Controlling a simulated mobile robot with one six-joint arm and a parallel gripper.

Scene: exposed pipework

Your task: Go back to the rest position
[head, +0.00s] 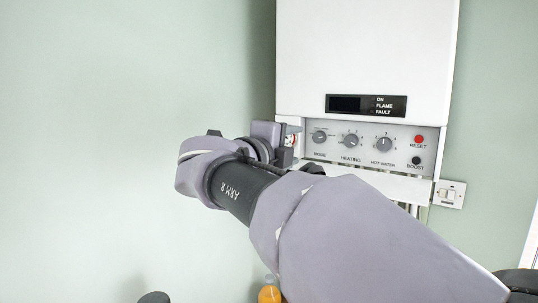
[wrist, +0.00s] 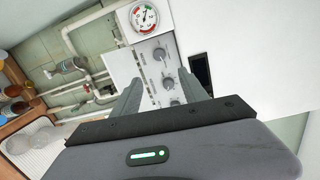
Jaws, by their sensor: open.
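My gripper (wrist: 161,74) shows in the wrist view with its two grey fingers apart and nothing between them. The fingers point toward the boiler's control panel (wrist: 150,70), and a knob shows beyond the gap; I cannot tell how far off it is. In the head view my arm reaches up from the lower right to the left end of the panel (head: 360,143) on the white boiler (head: 365,55). My wrist hides most of the pressure gauge there; the gauge (wrist: 144,17) is plain in the wrist view. The fingertips are hidden in the head view.
Pipes (wrist: 100,77) with a grey-handled valve (wrist: 67,66) run along the tiled wall beside the boiler. A switched wall plate (head: 449,194) sits to its lower right. An orange bottle (head: 269,292) stands below my arm. The green wall at left is clear.

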